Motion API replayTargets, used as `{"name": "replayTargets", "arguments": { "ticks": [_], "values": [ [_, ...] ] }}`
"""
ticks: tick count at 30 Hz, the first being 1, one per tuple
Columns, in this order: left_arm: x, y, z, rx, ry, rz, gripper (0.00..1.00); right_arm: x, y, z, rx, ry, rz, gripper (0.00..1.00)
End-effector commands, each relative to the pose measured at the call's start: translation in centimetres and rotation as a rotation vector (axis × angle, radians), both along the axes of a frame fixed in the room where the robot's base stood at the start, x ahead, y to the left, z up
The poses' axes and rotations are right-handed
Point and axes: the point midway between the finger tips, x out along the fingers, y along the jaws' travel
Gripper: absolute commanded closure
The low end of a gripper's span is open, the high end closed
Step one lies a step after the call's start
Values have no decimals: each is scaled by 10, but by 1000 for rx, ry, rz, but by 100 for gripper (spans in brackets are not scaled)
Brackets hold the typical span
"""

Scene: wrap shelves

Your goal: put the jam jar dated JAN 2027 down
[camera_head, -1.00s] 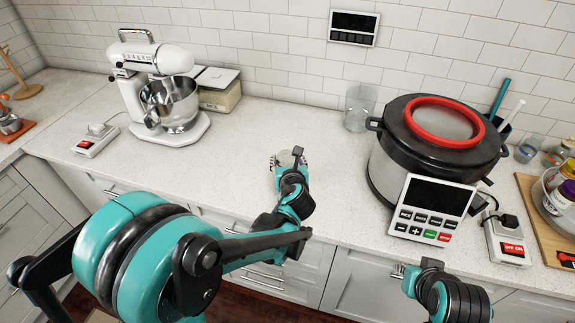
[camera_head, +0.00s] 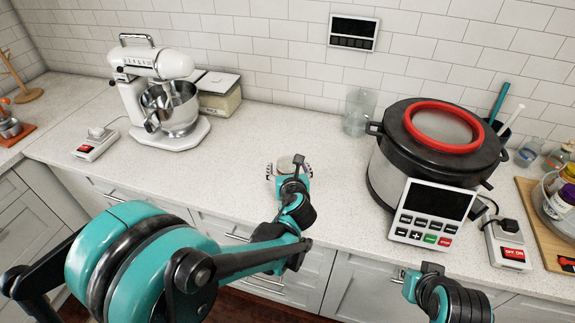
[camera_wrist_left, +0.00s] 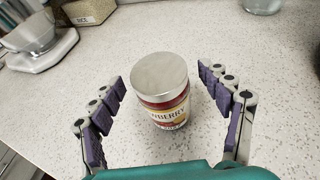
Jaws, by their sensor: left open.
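A jam jar (camera_wrist_left: 163,92) with a plain silver lid stands upright on the speckled white counter (camera_wrist_left: 250,35). My left gripper (camera_wrist_left: 166,90) is open, with one finger on each side of the jar and visible gaps between. In the head view the jar's lid (camera_head: 287,163) shows just beyond my left wrist, between the spread fingers of the left gripper (camera_head: 288,172). My right gripper (camera_head: 404,272) is only partly visible by the counter's front edge, low on the right.
A white stand mixer (camera_head: 160,95) and a lidded container (camera_head: 220,95) stand at back left. A large black cooker (camera_head: 397,150) with a red-rimmed lid stands right, beside a clear glass (camera_head: 359,110). A power strip (camera_head: 97,143) lies left. Counter around the jar is clear.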

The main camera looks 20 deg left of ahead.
Motion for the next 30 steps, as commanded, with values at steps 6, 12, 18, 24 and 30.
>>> {"name": "replayTargets", "arguments": {
  "ticks": [6, 12, 18, 24, 30],
  "values": [
    [-43, -17, 22, -1, 0, -4, 23, 0, 0, 18, 0, 0, 0, 100],
    [-76, -30, 36, -1, -1, -4, 23, 0, 0, 29, 0, 0, 0, 100],
    [-92, -32, 41, -26, -1, 13, 23, 0, 0, 33, 0, 0, 0, 100],
    [-118, -3, 33, -493, -39, 271, 23, 0, 0, 32, 0, 0, 0, 100],
    [-174, 23, 23, -1334, -165, 859, 23, 0, 0, 32, 0, 0, 0, 100]
  ]
}}
